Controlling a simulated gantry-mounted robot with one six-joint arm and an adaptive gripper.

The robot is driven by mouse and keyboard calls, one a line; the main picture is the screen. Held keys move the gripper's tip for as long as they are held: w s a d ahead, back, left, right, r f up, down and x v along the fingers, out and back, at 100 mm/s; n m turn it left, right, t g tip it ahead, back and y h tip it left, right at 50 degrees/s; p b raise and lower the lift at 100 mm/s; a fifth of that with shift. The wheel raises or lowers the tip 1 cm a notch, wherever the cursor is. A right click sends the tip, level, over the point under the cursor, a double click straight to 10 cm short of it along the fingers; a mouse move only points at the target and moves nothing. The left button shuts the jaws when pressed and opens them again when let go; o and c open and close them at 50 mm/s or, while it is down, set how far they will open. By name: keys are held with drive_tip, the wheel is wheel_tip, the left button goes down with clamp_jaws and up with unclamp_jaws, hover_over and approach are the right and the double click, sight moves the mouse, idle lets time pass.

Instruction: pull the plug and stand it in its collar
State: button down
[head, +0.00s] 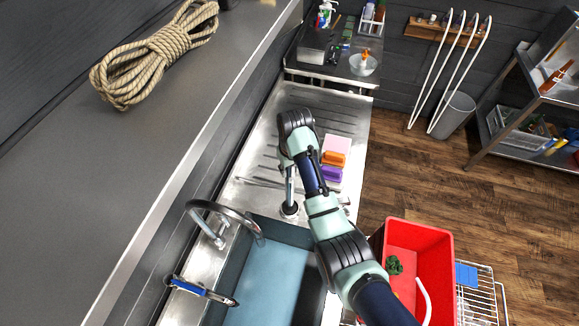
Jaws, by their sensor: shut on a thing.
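My gripper (289,207) points down over the near end of the steel drainboard, just beyond the sink's far rim. It is shut on the plug, which is mostly hidden by the dark fingers. A pale ring shows around the fingertips at drainboard level; it may be the collar, but it is too small to tell whether the plug is seated in it. The sink (272,280) has a blue inside, and its drain is not visible. My arm covers the sink's right side.
A curved tap (222,212) rises at the sink's left. A blue-handled tool (200,291) lies on the left rim. Orange (333,158) and purple (330,174) items lie right of my wrist. A red crate (432,262) stands at right. The drainboard's far part is clear.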

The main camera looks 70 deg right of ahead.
idle(0.3)
drive_tip(key=shift+f, duration=0.95)
drive_tip(key=c, duration=0.7)
unclamp_jaws()
drive_tip(key=shift+c, duration=0.2)
drive_tip(key=r, duration=0.7)
drive_tip(key=shift+s+a+r, duration=0.25)
drive_tip(key=shift+s, duration=0.1)
